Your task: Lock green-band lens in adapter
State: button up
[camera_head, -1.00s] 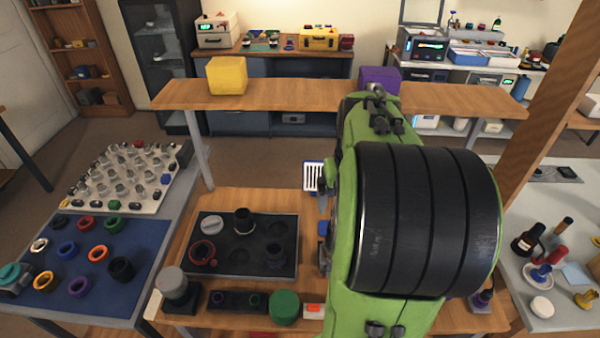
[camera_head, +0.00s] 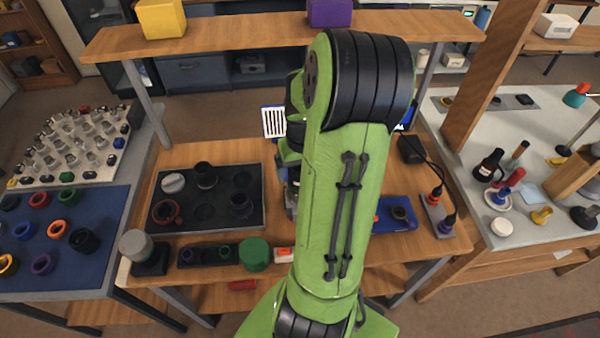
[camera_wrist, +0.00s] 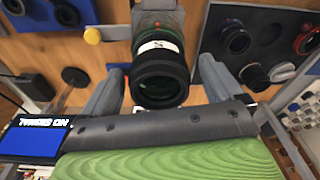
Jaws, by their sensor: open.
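In the wrist view a black lens (camera_wrist: 160,76) with a white band marked with a dark character stands between my fingers, its glass facing the camera. A dull greenish and reddish part (camera_wrist: 158,22) shows at its far end; whether this is the green band or the adapter I cannot tell. My gripper (camera_wrist: 160,66) is open, with one finger on each side of the lens and gaps visible. The lens's seat is hidden behind its barrel. In the head view my green arm covers the gripper and this lens.
A dark tray (camera_head: 222,217) with several lens parts lies left of my arm. A green cylinder (camera_head: 255,254) and a small black two-socket block (camera_head: 208,254) stand in front of it. A blue block (camera_head: 382,220) lies right. A NO SIGNAL screen (camera_wrist: 35,140) is close by in the wrist view.

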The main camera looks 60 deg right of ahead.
jog(key=shift+w+d+f, duration=0.1)
jog(key=shift+f, duration=0.6)
jog(key=shift+c, duration=0.4)
jog(key=c, duration=1.3)
jog(key=m, duration=0.2)
jog(key=shift+m, duration=0.4)
jog(key=shift+m+g+b, duration=0.3)
jog(key=shift+m+b, duration=0.05)
jog(key=shift+m, duration=0.65)
jog(key=shift+m+h, duration=0.3)
jog(key=shift+m, duration=1.3)
